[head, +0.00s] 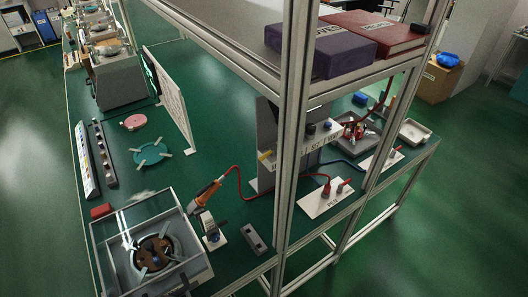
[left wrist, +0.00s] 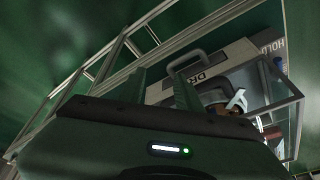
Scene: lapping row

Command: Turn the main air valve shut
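On the bench, behind the metal frame post, a grey upright panel (head: 266,118) carries a lettered white strip (head: 318,146) with dark knobs. A small yellow lever (head: 265,155) sticks out at its left end, roughly level. The lettering by it is partly hidden by the post, so I cannot tell for certain that it is the main air valve. My left gripper (left wrist: 162,86) shows in the left wrist view with its two dark fingers apart and nothing between them. It does not show in the head view. My right gripper is in neither view.
Metal posts and a shelf with a purple box (head: 318,48) and a red box (head: 375,35) stand before the panel. A clear-walled lapping box (head: 190,225), an orange-handled tool (head: 207,192) and a red hose (head: 240,183) lie to the left. Open floor is at right.

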